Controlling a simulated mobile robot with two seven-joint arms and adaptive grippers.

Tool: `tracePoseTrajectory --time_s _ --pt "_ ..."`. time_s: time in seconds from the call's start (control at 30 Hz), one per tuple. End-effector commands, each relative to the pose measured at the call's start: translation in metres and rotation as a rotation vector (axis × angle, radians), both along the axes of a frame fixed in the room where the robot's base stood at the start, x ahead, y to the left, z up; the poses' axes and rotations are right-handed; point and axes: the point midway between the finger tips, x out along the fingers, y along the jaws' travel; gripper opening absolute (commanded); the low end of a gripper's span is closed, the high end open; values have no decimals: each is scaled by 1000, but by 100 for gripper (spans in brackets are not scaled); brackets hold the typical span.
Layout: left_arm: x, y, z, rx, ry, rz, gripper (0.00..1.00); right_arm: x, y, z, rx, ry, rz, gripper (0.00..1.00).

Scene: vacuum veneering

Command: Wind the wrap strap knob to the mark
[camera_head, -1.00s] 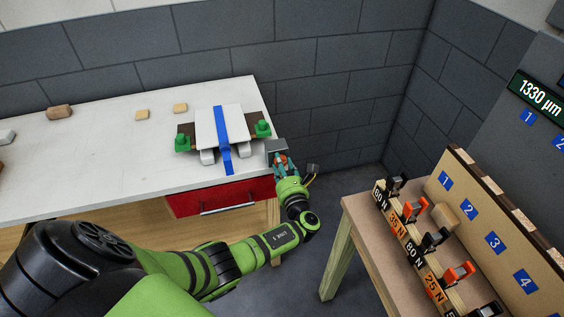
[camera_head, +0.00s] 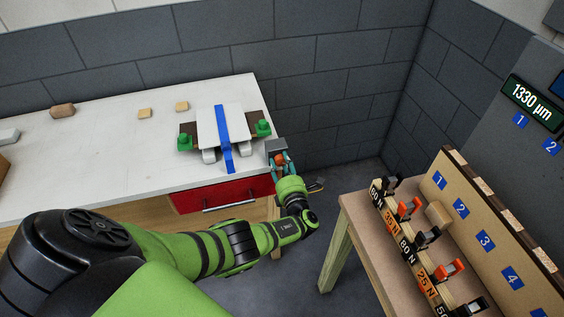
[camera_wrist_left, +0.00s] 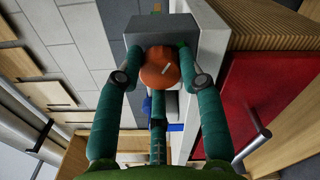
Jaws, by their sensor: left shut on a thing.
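The orange knob (camera_wrist_left: 160,68) with a pale line on its face shows in the left wrist view. It sits on the front of a grey box (camera_wrist_left: 145,36) at the end of the white bench; the box also shows in the head view (camera_head: 275,145). My left gripper (camera_wrist_left: 160,72) is shut on the knob, its teal fingers on either side of it. In the head view the gripper (camera_head: 278,162) partly hides the knob. A blue strap (camera_head: 223,135) runs over a pale panel (camera_head: 207,127) on the bench. I cannot make out a mark on the box. My right gripper is out of view.
Green clamps (camera_head: 184,142) hold the panel's sides. A red drawer (camera_head: 215,194) is below the bench top (camera_head: 110,175). A side table (camera_head: 350,205) at the right carries several labelled clamps. A display (camera_head: 531,102) reads 1330 µm. Grey floor lies between bench and table.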

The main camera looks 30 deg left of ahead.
Motion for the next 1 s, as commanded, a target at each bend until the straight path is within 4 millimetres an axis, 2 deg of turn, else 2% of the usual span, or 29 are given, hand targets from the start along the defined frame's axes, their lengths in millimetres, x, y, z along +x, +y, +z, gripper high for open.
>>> tracePoseTrajectory --time_s 0.2,0.5,1.0 --pt "-4 0 -4 120 158 3 6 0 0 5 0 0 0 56" --pt "-5 1 -5 242 300 4 6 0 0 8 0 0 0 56" --pt "-5 1 -5 303 372 5 6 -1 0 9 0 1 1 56"
